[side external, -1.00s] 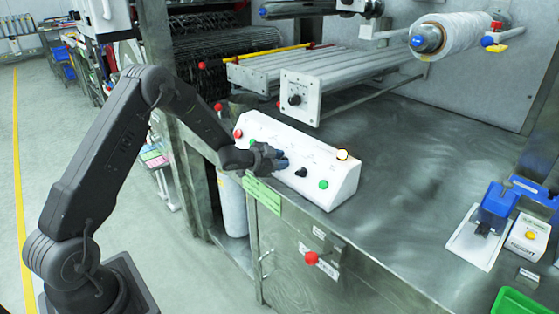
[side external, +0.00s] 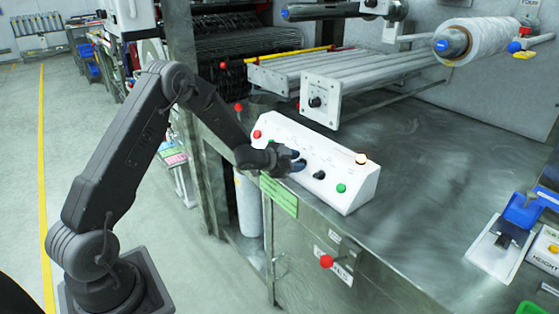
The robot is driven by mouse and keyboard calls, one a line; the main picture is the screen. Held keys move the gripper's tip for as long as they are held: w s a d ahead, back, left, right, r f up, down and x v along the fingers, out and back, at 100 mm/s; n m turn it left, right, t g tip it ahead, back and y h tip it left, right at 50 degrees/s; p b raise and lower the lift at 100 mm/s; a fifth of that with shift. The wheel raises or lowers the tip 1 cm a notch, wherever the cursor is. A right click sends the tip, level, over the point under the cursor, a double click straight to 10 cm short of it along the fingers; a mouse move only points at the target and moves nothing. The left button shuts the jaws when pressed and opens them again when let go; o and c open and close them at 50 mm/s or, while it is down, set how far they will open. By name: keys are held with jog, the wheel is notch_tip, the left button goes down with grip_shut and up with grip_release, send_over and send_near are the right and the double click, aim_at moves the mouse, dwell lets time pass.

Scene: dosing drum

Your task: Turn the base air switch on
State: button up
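A white sloped control box (side external: 350,192) stands at the front edge of the steel table. It carries a red button (side external: 256,134) at its left end, a black knob (side external: 320,175) and a green button (side external: 341,188) toward its right. An amber lamp (side external: 361,158) glows on its top right. The labels are too small to read, so I cannot tell which control is the base air switch. My gripper (side external: 296,161) is at the box's front face, just left of the black knob, and covers part of the face. I cannot tell whether it touches anything or whether its fingers are apart.
A white plate with another black knob (side external: 315,102) stands behind the box, at the end of the rollers (side external: 370,80). A red knob (side external: 326,261) sticks out of the cabinet front below. A blue device (side external: 522,212) sits at right. The table between is clear.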

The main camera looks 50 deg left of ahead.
jog(key=v, duration=1.3)
jog(key=s+d+r+n+g+y, duration=0.1)
jog(key=s+d+r+n+y, duration=0.15)
jog(key=r, duration=0.35)
jog(key=s+d+r+n+g+y, duration=0.2)
jog(key=s+d+r+y, duration=0.15)
jog(key=r, duration=0.25)
jog(key=s+d+r+n+g+h, duration=0.1)
jog(key=s+d+g+h, duration=0.1)
jog(key=s+d, duration=0.4)
jog(key=s+d+r+n+g+h, duration=0.1)
jog(key=s+d+g, duration=0.2)
jog(key=s+d, duration=0.4)
jog(key=s, duration=0.5)
jog(key=shift+s+r+n+h, duration=0.25)
jog(key=shift+n+h, duration=0.1)
jog(key=shift+h, duration=0.05)
